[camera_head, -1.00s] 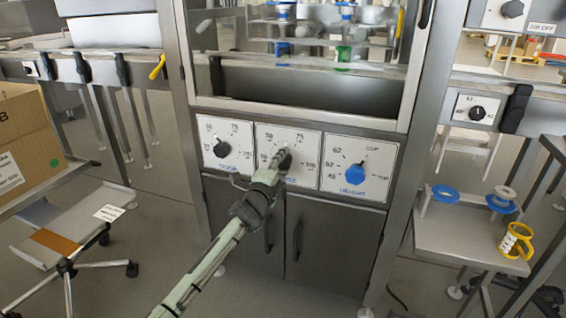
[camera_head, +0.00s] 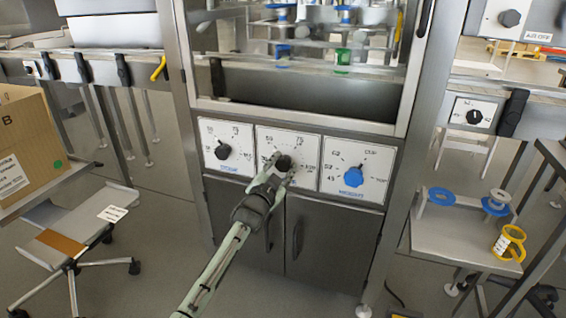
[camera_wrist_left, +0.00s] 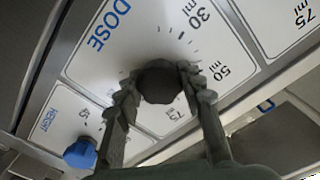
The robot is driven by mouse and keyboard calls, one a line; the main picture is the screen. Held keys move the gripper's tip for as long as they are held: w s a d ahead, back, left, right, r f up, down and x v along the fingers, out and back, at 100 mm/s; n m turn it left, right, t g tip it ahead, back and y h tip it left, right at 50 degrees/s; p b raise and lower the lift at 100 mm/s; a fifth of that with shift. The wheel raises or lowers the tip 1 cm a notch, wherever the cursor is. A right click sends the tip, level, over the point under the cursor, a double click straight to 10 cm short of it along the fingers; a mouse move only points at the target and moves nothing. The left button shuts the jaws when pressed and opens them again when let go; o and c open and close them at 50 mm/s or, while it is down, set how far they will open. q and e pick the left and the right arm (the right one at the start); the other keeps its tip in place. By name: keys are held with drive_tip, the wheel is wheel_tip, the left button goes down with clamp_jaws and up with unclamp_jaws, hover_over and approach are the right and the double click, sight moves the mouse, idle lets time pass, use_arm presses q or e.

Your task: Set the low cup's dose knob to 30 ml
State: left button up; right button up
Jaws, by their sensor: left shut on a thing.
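The machine's front has three white dial panels. The middle one has a black knob (camera_head: 284,162), and my left gripper (camera_head: 279,168) reaches it from below left. In the left wrist view the fingers (camera_wrist_left: 158,88) lie on either side of this black knob (camera_wrist_left: 160,83) and are shut on it. The white dose panel (camera_wrist_left: 118,62) around it reads DOSE, with 30 ml, 50 ml and 75 ml marks. The knob's pointer cannot be made out. The right gripper is not in view.
A second black knob (camera_head: 222,150) is on the left panel and a blue height knob (camera_head: 354,176) on the right one. A glazed chamber is above, cabinet doors (camera_head: 325,245) below.

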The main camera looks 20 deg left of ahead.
use_arm(q)
drive_tip(key=n+p, duration=0.1)
drive_tip(key=n, duration=0.2)
drive_tip(key=shift+r+n, duration=0.1)
drive_tip(key=shift+n, duration=0.3)
drive_tip(key=n, duration=0.2)
drive_tip(key=shift+n+p, duration=0.3)
drive_tip(key=shift+p, duration=0.1)
drive_tip(key=shift+n, duration=1.6)
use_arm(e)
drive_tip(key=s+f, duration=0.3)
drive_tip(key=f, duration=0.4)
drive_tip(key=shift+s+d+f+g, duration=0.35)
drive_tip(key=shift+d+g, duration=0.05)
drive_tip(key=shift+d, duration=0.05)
use_arm(q)
drive_tip(key=o, duration=1.2)
drive_tip(key=shift+c, duration=0.2)
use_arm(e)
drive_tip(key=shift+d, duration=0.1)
